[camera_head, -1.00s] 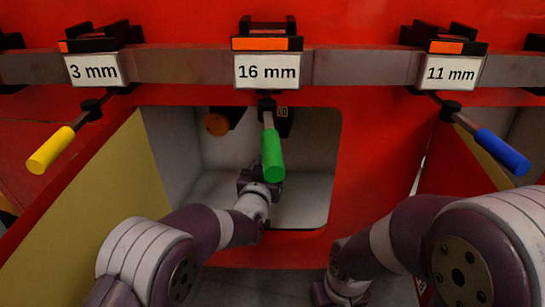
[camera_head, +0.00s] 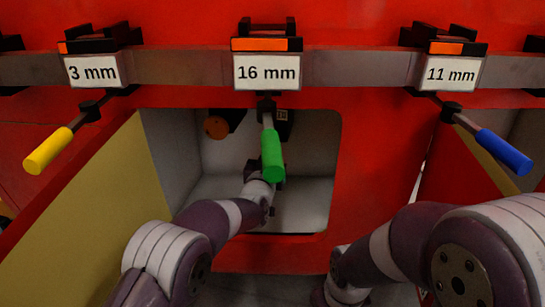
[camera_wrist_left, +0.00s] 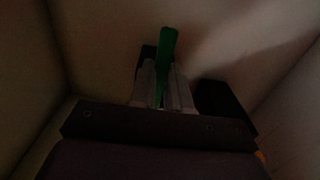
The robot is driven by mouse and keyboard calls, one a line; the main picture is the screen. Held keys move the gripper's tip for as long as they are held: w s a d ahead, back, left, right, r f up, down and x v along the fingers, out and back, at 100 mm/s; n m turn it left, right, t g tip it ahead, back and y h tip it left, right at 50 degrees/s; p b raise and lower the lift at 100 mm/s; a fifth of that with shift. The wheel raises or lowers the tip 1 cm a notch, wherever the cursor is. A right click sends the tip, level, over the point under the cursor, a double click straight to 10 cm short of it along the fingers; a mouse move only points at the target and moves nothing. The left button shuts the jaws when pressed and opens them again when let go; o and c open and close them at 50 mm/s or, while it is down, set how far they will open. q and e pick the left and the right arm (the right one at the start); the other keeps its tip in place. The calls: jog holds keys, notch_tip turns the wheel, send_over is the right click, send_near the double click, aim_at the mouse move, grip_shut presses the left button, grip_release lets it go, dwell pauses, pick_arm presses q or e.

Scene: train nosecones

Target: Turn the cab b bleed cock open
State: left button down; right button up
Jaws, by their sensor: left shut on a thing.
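In the left wrist view, a green lever (camera_wrist_left: 168,46) stands up between the fingers of my left gripper (camera_wrist_left: 162,78), which is shut on it. The picture is dark, and the lever's base and mount are hidden by the fingers. In the head view, my left arm reaches into the pale recess (camera_head: 305,195) of the red wall, and its gripper is largely hidden behind a hanging green handle. A round orange knob (camera_head: 216,127) and a dark fitting with a small label (camera_head: 283,117) sit high in the recess. My right gripper is out of view.
A grey rail (camera_head: 345,68) carries the tools marked 3 mm, 16 mm and 11 mm. Their yellow handle (camera_head: 48,150), green handle (camera_head: 272,155) and blue handle (camera_head: 503,152) hang out in front. An open yellow-faced door (camera_head: 95,200) stands left of the recess.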

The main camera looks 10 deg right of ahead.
pick_arm(q)
jog(key=s+d+r+n+b, duration=0.1)
jog(key=d+r+n+b, duration=0.1)
jog(key=n, duration=0.7)
jog(key=s+d+r+n+b, duration=0.1)
jog(key=d+r+n+b, duration=0.1)
jog(key=n+b, duration=0.3)
jog(key=shift+d+r+n, duration=0.25)
jog(key=shift+r+n, duration=0.1)
jog(key=shift+n, duration=1.65)
jog(key=shift+r, duration=0.1)
jog(key=c, duration=1.1)
grip_release()
jog(key=shift+w, duration=0.1)
